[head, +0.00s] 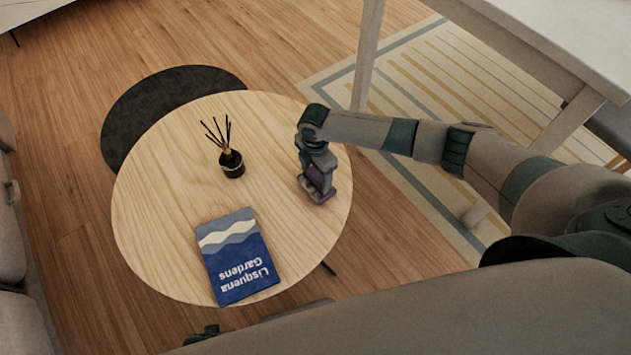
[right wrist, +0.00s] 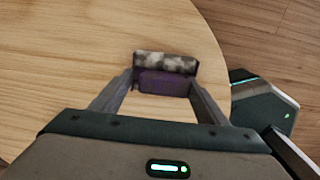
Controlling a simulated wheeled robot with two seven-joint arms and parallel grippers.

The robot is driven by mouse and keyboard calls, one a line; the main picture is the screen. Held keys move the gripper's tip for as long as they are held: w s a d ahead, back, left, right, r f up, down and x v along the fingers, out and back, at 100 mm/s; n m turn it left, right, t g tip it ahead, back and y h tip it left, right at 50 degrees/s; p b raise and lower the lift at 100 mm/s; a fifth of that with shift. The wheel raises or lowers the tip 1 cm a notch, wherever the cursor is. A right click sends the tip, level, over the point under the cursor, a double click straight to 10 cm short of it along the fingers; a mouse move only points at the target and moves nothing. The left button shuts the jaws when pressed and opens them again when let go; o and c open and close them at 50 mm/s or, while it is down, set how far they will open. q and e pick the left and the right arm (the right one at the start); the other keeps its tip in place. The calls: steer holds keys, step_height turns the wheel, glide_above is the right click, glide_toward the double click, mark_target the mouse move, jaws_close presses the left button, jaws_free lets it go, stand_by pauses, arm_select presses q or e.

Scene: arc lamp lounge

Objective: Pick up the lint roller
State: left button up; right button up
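The lint roller (right wrist: 165,80) is on the round wooden table (head: 150,210), near its right edge. It has a purple part and a pale, dark-speckled part. In the head view the purple lint roller (head: 317,178) shows under my right gripper (head: 318,172), which points down over it and hides much of it. In the right wrist view, the two fingers of my right gripper (right wrist: 161,95) lie on either side of the purple part. I cannot tell whether they press on it or stand just clear.
A dark reed diffuser (head: 232,164) stands left of the gripper. A blue book (head: 238,255) lies at the table's front. A dark round table (head: 160,88) lies behind, and a white table (head: 560,40) stands at the back right over a striped rug (head: 400,85).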

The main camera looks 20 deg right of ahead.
mark_target(318, 175)
steer(key=c, duration=0.4)
steer(key=shift+r, duration=0.65)
steer(key=r, duration=0.3)
steer(key=shift+s+d+r, duration=0.1)
steer(key=shift+s+d, duration=0.2)
steer(key=shift+d, duration=0.05)
steer(key=s+d+r, duration=0.4)
steer(key=s, duration=0.1)
steer(key=s+d+r, duration=0.2)
steer(key=shift+s+d, duration=0.3)
steer(key=shift+d, duration=0.05)
steer(key=c, duration=0.3)
arm_select(q)
steer(key=shift+s+d+f, duration=0.15)
steer(key=shift+s+d, duration=0.05)
steer(key=shift+s, duration=0.3)
arm_select(e)
steer(key=shift+s+d+r, duration=0.2)
steer(key=shift+s+r, duration=0.05)
steer(key=shift+c, duration=0.2)
